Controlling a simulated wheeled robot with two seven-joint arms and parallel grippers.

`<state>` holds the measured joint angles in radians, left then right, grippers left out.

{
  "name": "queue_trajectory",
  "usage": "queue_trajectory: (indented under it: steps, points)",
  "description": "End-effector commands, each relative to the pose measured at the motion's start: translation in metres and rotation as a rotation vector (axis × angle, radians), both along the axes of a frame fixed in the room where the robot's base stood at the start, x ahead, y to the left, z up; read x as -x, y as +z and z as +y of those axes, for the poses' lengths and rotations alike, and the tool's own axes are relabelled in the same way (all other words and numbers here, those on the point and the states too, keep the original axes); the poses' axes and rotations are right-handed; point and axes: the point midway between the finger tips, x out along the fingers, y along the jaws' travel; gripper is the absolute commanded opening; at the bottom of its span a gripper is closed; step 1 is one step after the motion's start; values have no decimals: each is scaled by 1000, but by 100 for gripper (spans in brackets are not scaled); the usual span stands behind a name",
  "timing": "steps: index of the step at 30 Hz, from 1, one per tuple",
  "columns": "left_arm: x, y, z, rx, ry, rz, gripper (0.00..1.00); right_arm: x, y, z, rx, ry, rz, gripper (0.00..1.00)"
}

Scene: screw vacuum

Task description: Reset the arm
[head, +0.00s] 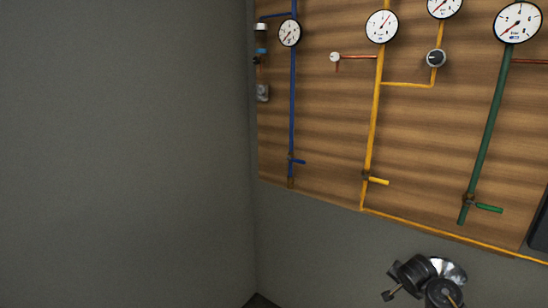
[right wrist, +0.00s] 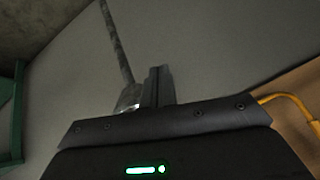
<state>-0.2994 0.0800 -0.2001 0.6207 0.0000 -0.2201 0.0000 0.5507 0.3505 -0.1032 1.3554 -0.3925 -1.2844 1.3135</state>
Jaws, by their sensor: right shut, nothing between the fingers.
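My right gripper (right wrist: 157,85) shows in the right wrist view. Its two dark fingers are together, pointing up the picture, with nothing held. A shiny grey metal piece (right wrist: 129,98) shows just left of the fingers; I cannot tell whether they touch. In the head view a cluster of black rounded parts with a shiny metal piece (head: 428,280) is at the lower right, in front of the grey wall. I cannot tell whether it is part of my arm. My left gripper is not in view.
A wooden panel (head: 335,120) carries blue (head: 292,100), yellow (head: 375,120) and green (head: 487,125) pipes with gauges and valve handles. The grey wall (head: 120,150) at the left is bare. A green frame (right wrist: 17,120) stands at the left edge of the right wrist view.

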Motion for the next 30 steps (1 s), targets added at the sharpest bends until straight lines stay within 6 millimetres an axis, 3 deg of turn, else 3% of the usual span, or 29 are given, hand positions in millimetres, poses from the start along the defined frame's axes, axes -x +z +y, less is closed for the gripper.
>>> queue_trajectory:
  steps: [5,9,15,17,18,23,26,30]
  points:
    - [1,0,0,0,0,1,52,-48,41,11,166,326,-256,0]
    - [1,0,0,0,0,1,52,-77,92,12,430,526,-490,0]
    - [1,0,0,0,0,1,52,-90,168,7,905,646,-743,0]
    - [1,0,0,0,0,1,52,-88,181,5,1038,652,-782,0]
    - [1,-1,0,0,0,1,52,-84,148,8,996,671,-735,0]
    - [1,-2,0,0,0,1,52,-65,55,15,912,725,-609,0]
    - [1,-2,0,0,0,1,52,-43,-11,22,854,761,-519,0]
    - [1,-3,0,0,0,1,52,5,-111,33,762,813,-374,0]
